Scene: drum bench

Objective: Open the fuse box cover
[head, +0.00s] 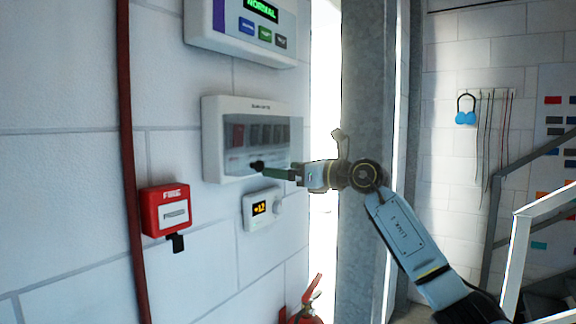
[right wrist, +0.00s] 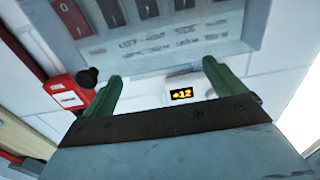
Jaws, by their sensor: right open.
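The fuse box (head: 214,142) is a white wall box with a translucent grey cover (head: 283,130), which looks closed over a row of dark switches. The cover's lower part also fills the top of the right wrist view (right wrist: 180,45). A small black knob (head: 257,166) sits at the cover's lower edge; it shows in the right wrist view (right wrist: 88,77) just left of the left finger. My right gripper (head: 284,174) is at the cover's lower edge; its green fingers are apart and nothing is between them in the right wrist view (right wrist: 160,77). My left gripper is out of view.
A thermostat (head: 247,212) is on the wall just below the fuse box. A red fire call point (head: 165,211) is at lower left, and a display panel (head: 207,27) is above. A grey steel column (head: 362,100) stands at right, and a fire extinguisher (head: 304,310) is below.

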